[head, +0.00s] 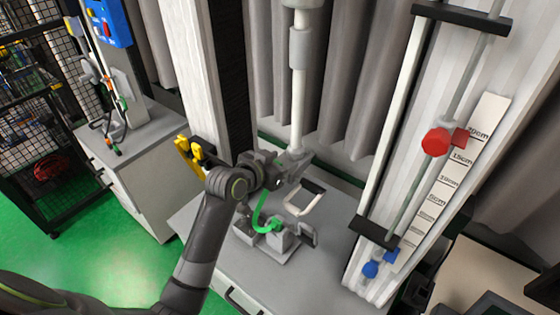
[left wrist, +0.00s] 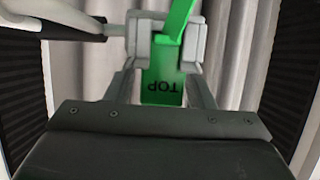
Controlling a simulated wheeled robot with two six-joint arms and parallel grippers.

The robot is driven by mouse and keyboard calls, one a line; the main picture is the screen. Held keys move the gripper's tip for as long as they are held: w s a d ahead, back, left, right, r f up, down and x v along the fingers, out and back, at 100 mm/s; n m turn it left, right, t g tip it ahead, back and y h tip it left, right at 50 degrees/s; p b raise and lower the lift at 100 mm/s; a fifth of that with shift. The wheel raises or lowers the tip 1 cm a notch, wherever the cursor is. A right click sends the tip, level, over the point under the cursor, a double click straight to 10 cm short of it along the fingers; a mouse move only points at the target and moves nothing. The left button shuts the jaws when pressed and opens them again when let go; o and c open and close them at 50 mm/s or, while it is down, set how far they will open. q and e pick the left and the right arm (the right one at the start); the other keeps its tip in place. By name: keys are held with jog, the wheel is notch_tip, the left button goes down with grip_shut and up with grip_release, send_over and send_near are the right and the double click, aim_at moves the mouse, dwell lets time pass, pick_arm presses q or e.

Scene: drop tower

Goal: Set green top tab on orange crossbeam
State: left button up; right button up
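My left gripper (head: 290,168) is over the grey cabinet in the head view, close to a pale upright post. In the left wrist view its fingers (left wrist: 167,45) are closed on a green tab (left wrist: 163,86) with "TOP" printed on it, upside down in that picture. The tab's green continues upward between the pads. In the head view a curved green strap (head: 260,210) runs down below the gripper to a grey fixture; I cannot tell whether it joins the tab. I cannot make out an orange crossbeam for certain; a small orange part (head: 122,103) shows on the stand at left. My right gripper is out of view.
The pale post (head: 299,95) rises behind the gripper. A white handle with a black bar (head: 305,197) and the grey fixture (head: 285,240) stand on the cabinet. The scaled drop tower (head: 425,200) with red and blue blocks is at right. Yellow clips (head: 188,152) are at left.

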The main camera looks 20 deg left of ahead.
pick_arm(q)
jog(key=shift+o, duration=0.2)
jog(key=shift+a+r, duration=0.1)
jog(key=shift+r, duration=0.05)
jog(key=shift+s+a+r, duration=0.15)
jog(key=shift+s+r, duration=0.05)
jog(key=shift+s, duration=0.25)
jog(key=b+v, duration=0.1)
jog(key=v, duration=1)
jog(key=shift+w, duration=0.1)
